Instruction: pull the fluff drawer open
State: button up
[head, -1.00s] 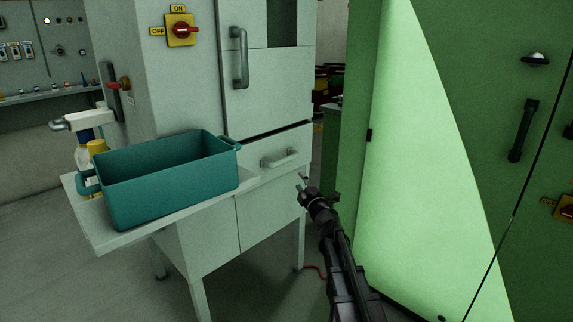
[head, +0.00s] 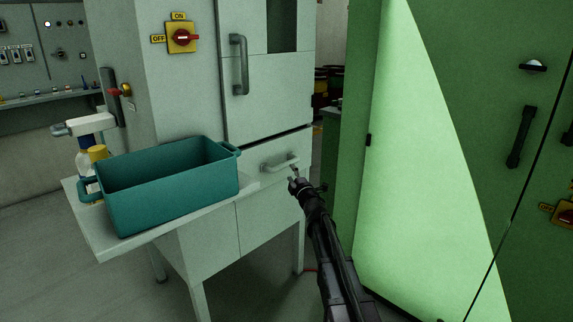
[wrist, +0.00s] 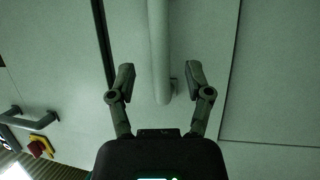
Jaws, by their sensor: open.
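The fluff drawer (head: 259,184) is a pale grey front low on the grey cabinet, below a dark gap. It looks shut. Its bar handle (head: 281,163) shows in the head view just beyond my gripper (head: 295,176). In the wrist view, my gripper (wrist: 156,78) is open, with one finger on each side of the handle bar (wrist: 159,45). The bar runs up the picture between the fingers, and its end post is visible near the fingertips. Gaps show on both sides, so neither finger appears to touch the bar.
A teal bin (head: 170,195) stands on a pale shelf (head: 107,248) left of the drawer, with a spray bottle (head: 88,150) behind it. A door with a vertical handle (head: 240,65) is above the drawer. A green cabinet (head: 470,120) stands close on the right.

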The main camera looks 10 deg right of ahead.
aim_at(286, 165)
jog(key=shift+p+x, duration=0.45)
jog(key=shift+x, duration=2.55)
grip_shut()
